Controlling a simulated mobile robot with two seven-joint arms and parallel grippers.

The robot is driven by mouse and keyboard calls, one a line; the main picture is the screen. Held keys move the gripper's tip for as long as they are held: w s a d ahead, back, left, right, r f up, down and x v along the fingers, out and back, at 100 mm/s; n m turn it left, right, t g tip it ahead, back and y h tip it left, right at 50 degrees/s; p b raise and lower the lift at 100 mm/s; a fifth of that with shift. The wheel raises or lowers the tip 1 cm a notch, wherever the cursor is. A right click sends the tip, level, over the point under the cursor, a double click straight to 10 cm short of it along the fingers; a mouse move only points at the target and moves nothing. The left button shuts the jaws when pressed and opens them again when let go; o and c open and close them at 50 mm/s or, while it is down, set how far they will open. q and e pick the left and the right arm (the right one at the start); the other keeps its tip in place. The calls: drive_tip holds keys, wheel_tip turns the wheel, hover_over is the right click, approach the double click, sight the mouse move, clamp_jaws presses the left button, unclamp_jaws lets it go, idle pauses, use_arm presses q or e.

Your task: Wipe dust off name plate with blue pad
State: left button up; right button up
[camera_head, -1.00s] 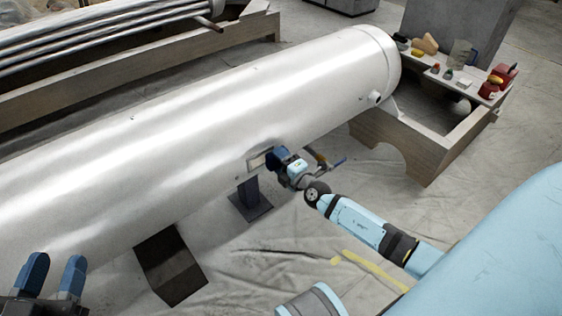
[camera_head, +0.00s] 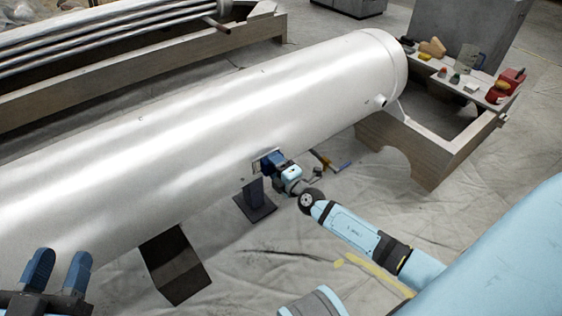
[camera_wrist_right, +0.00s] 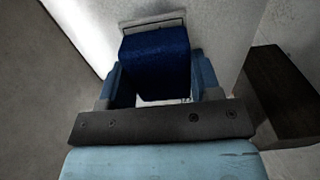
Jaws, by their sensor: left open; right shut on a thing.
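The name plate (camera_wrist_right: 152,23) is a pale rectangle on the side of the big white cylinder. In the wrist view its top strip shows past the blue pad, which hides the rest. In the head view only a small edge of the plate (camera_head: 256,166) shows beside my right gripper. The dark blue pad (camera_wrist_right: 156,62) sits between the fingers of my right gripper (camera_wrist_right: 158,80), which is shut on it. The pad is at the plate; I cannot tell if it is touching. My right gripper (camera_head: 271,163) also shows in the head view. My left gripper (camera_head: 59,272) is open and empty at the lower left.
The white cylinder (camera_head: 180,130) lies across the view on a wooden cradle (camera_head: 425,148) and dark supports (camera_head: 177,262). A shelf (camera_head: 452,78) at the upper right bears several small objects. Coloured tools (camera_head: 330,163) lie beyond my right gripper. The sheeted floor in front is mostly clear.

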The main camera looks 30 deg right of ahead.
sight(267, 172)
drive_tip(key=shift+a+p, duration=0.3)
drive_tip(key=shift+a, duration=2.1)
drive_tip(key=shift+s+f, duration=0.1)
drive_tip(key=shift+s, duration=0.05)
drive_tip(key=shift+d+b, duration=0.65)
drive_tip(key=shift+d, duration=0.15)
drive_tip(key=shift+w+d, duration=0.2)
drive_tip(key=shift+d, duration=0.15)
drive_tip(key=shift+w+d+r, duration=0.1)
drive_tip(key=shift+d, duration=0.65)
drive_tip(key=shift+w+d+r, duration=0.1)
drive_tip(key=shift+d, duration=2.1)
drive_tip(key=shift+s+f, duration=0.1)
drive_tip(key=shift+s+d, duration=0.1)
drive_tip(key=shift+s, duration=2.85)
